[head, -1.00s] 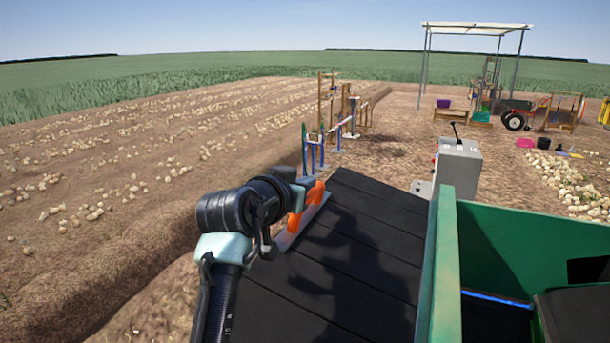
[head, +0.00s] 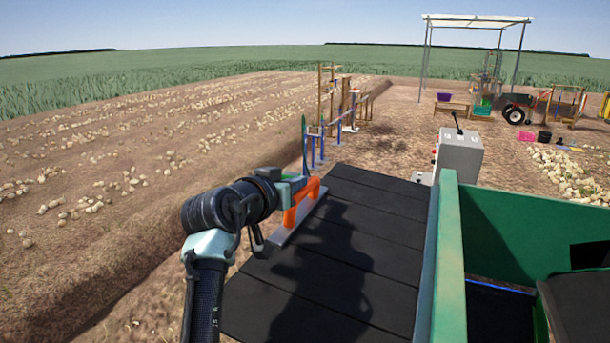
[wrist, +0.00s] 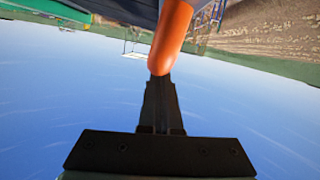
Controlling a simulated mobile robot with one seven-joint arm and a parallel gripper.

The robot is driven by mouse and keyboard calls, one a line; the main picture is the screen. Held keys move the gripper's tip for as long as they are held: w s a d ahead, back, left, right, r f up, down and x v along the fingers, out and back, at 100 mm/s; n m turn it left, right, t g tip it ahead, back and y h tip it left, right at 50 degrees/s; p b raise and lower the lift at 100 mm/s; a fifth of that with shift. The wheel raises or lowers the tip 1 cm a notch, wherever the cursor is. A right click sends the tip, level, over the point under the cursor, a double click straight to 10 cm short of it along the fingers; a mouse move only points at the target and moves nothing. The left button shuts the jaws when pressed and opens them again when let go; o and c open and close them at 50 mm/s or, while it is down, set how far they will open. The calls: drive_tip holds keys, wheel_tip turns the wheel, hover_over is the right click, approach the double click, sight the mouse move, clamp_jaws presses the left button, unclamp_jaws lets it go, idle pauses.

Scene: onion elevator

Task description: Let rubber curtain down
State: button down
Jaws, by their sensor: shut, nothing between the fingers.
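My gripper (head: 297,184) is at the orange handle (head: 305,206) on a grey bar along the left edge of a dark slatted surface (head: 375,235). In the wrist view, the orange handle (wrist: 171,38) runs down from the top to the tips of my shut dark fingers (wrist: 160,95). Nothing shows between the fingers. I cannot tell whether they touch the handle. A dark panel (head: 580,310) shows inside the green hopper at the lower right. I cannot tell for certain which dark part is the rubber curtain.
The green hopper wall (head: 448,265) stands right of the slatted surface. A grey control box (head: 459,155) with a black lever stands beyond it. Blue and wooden posts (head: 340,100) stand past the far end. Open soil with scattered onions lies left.

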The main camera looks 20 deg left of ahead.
wheel_tip(320, 180, down, 24)
drive_tip(key=d+n+h+b, duration=0.25)
drive_tip(key=n+b, duration=0.45)
drive_tip(key=b, duration=0.9)
drive_tip(key=d+f+n+t+h+b, duration=0.1)
drive_tip(key=d+f+n+b, duration=0.6)
drive_tip(key=d+f, duration=0.8)
drive_tip(key=shift+s+d+n+t+h, duration=0.35)
drive_tip(key=shift+d+n+t, duration=0.35)
drive_tip(key=shift+d+n, duration=0.95)
drive_tip(key=shift+d+m, duration=0.25)
drive_tip(key=shift+d, duration=0.1)
drive_tip(key=shift+a, duration=0.1)
